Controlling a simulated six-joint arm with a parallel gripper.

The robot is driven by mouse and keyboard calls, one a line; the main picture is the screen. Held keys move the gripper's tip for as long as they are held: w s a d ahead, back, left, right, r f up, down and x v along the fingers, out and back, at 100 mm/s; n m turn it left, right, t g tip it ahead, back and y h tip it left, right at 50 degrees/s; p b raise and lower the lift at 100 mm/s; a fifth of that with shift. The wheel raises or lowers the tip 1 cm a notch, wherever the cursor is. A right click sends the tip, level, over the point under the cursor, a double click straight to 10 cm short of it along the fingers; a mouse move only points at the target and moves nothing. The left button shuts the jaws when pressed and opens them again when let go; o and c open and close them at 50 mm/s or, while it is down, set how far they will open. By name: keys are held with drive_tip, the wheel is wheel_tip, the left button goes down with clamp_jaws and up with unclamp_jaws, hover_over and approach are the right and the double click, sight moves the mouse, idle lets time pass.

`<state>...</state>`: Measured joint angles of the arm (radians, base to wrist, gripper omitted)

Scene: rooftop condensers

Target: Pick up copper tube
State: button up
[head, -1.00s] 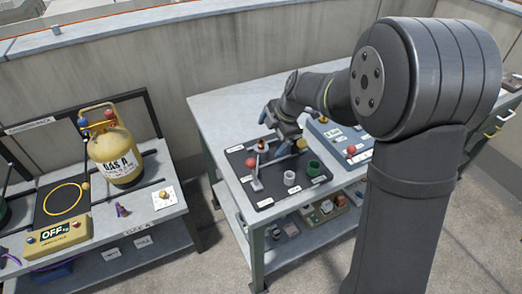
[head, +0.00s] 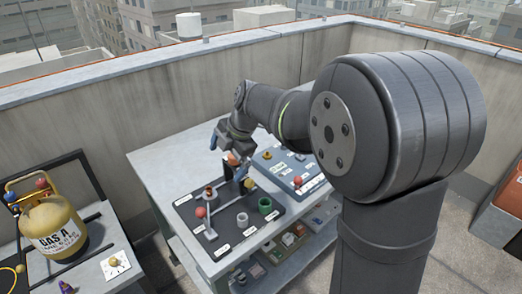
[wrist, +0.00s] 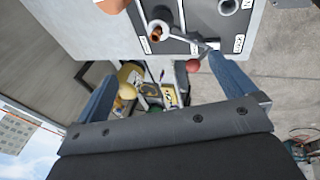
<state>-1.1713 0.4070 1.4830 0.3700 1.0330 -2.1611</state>
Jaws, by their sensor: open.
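A short copper-coloured tube (head: 209,191) stands upright in a pale holder on the dark mat (head: 182,212) on the workbench. In the wrist view, the copper tube (wrist: 156,34) shows in a white ring near the top edge, beyond my fingertips.
A small stand with a red ball (head: 201,212), a grey cup (head: 243,218) and a green cup (head: 265,205) share the mat. A blue-grey panel (head: 285,166) lies to its right. A yellow gas cylinder (head: 53,228) stands on another bench at left.

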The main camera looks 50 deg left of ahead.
drive_tip(key=c, duration=1.3)
drive_tip(key=shift+a, duration=0.1)
drive_tip(key=s+a+r+m+t+h, duration=0.2)
drive_tip(key=s+a+r+m+h, duration=0.3)
drive_tip(key=m, duration=1.1)
drive_tip(key=y, duration=0.1)
hover_over(209, 188)
wheel_tip(209, 188, down, 13)
drive_tip(key=shift+f, duration=2.55)
